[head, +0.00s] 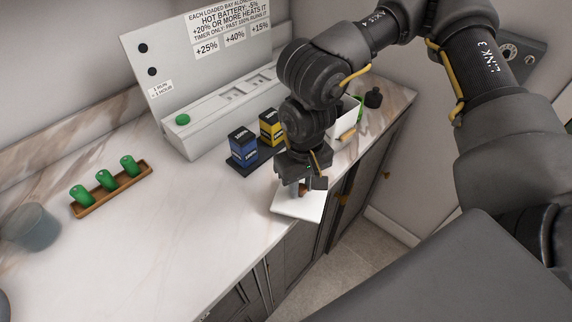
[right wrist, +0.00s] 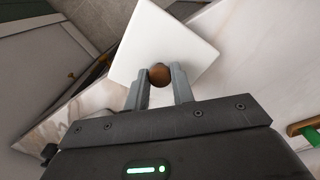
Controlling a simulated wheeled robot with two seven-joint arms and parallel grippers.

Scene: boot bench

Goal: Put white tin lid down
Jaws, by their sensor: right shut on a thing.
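The white tin lid (head: 299,205) is a flat square plate with a round brown knob (right wrist: 160,75). It is at the front edge of the marble counter in the head view, and the right wrist view shows its white plate (right wrist: 165,38) beyond the fingers. My right gripper (head: 303,186) is shut on the knob, with one finger on each side. Whether the lid touches the counter or hangs just above it, I cannot tell. My left gripper is not in view.
A blue box (head: 243,147) and a yellow box (head: 270,127) stand on a dark mat behind the gripper. A wooden tray (head: 112,190) with green cylinders lies left. A grey pot (head: 32,229) is far left. The counter's (head: 190,245) middle is clear.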

